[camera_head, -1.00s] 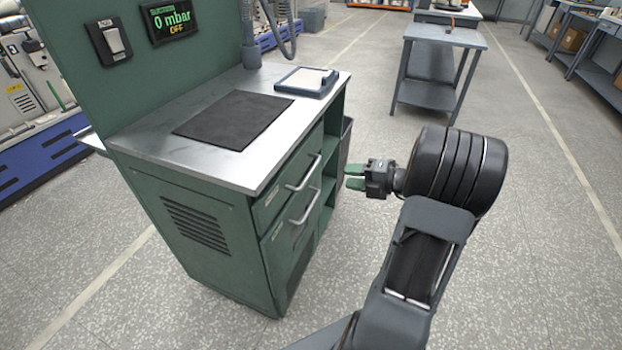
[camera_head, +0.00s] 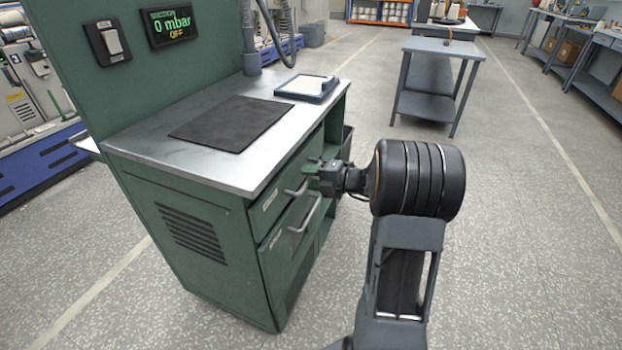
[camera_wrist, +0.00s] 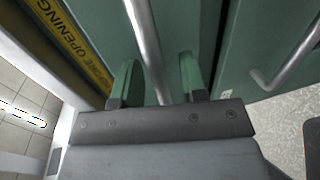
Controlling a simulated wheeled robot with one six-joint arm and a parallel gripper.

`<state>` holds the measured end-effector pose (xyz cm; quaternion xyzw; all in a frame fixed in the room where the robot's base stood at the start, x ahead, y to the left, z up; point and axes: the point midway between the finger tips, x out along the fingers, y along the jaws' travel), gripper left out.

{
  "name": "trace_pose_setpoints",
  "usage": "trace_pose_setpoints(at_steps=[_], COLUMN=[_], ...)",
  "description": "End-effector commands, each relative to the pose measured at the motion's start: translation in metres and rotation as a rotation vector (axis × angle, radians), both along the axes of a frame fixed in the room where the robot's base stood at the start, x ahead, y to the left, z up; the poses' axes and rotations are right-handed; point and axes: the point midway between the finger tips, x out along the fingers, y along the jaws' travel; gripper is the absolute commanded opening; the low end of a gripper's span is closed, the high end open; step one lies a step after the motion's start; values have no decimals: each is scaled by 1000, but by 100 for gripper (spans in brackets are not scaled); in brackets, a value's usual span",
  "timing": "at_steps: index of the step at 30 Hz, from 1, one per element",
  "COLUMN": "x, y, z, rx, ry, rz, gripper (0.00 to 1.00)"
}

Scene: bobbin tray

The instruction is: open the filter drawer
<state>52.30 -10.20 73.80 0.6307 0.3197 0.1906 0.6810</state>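The green cabinet (camera_head: 190,215) has an upper drawer front (camera_head: 270,200) with a metal bar handle (camera_head: 294,191), and a lower front (camera_head: 285,240) with its own bar handle (camera_head: 306,216). Their small labels are too small to read, so I cannot tell which is the filter drawer. My gripper (camera_head: 314,170) is at the upper handle, partly hiding it. In the wrist view, my gripper (camera_wrist: 158,80) is open, its green fingers on either side of the upper handle's bar (camera_wrist: 146,40), with gaps visible. The lower handle (camera_wrist: 290,62) shows at the right. Both fronts look shut.
A yellow strip (camera_wrist: 62,45) reading "BEFORE OPENING" runs beside the upper drawer. A dark mat (camera_head: 230,124) and a blue-edged tray (camera_head: 307,87) lie on the metal worktop (camera_head: 170,150). A display (camera_head: 168,25) reads 0 mbar, OFF.

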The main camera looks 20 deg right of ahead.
Motion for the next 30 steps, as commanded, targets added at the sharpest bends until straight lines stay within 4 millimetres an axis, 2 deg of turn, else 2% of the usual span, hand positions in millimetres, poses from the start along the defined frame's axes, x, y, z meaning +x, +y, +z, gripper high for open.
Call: trace_pose_setpoints(at_steps=[6, 18, 30], x=[0, 0, -1], y=[0, 0, 0], z=[0, 0, 1], rx=[0, 0, 0], ry=[0, 0, 0], rz=[0, 0, 2], gripper=[38, 0, 0])
